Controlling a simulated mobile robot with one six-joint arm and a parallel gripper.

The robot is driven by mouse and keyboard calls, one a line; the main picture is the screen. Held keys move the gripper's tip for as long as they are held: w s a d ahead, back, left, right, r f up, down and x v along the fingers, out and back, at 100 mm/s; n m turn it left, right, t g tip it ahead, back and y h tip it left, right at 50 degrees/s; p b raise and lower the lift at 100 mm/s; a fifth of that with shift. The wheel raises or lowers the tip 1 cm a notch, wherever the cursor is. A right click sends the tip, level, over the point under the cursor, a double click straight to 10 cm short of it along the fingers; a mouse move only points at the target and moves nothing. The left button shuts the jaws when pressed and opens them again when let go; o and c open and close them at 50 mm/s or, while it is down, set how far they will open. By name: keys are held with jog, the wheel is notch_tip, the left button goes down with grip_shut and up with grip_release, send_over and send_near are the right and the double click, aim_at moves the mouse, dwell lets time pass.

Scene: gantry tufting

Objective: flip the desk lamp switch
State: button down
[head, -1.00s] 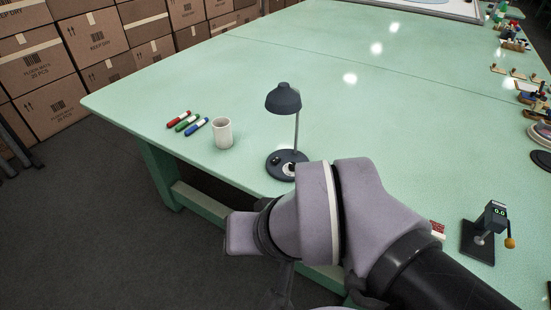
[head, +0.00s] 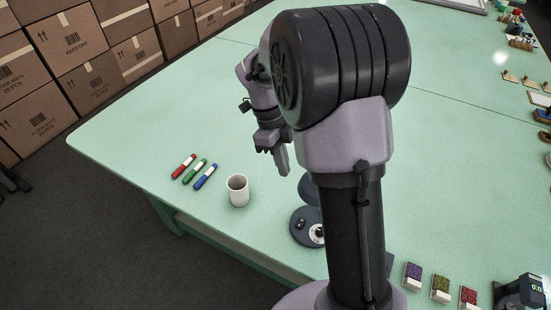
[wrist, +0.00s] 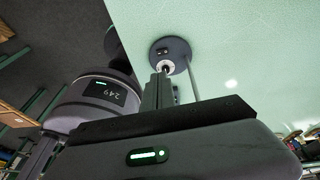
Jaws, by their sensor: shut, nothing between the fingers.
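The dark desk lamp (head: 304,240) stands on the green table, its upper part and stem mostly hidden behind my arm in the head view. Its round base carries a small dark switch (head: 301,224) and a pale round dial (head: 318,233). In the wrist view the lamp base (wrist: 181,45) shows beyond my fingers, with the switch (wrist: 162,50) on it and the dial partly covered by the fingertips. My gripper (head: 284,171) is shut and empty, above the table behind the lamp in the head view. I see no contact with the lamp; the height gap is unclear.
A white mug (head: 238,191) stands left of the lamp. Red, green (head: 195,172) and blue markers lie further left. Small trays of coloured bits (head: 440,288) sit at the front right. Cardboard boxes (head: 75,45) are stacked beyond the table's left edge.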

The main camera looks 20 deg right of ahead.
jog(key=b, duration=0.7)
send_near(299, 226)
jog(key=x, duration=0.6)
jog(key=shift+d+f, duration=0.25)
jog(key=shift+f, duration=0.05)
jog(key=shift+a+f+b, duration=0.1)
jog(key=shift+f+b, duration=0.4)
jog(key=shift+b, duration=0.35)
jog(key=shift+s+a+r, duration=0.15)
jog(key=shift+s, duration=0.2)
jog(key=shift+w, duration=0.1)
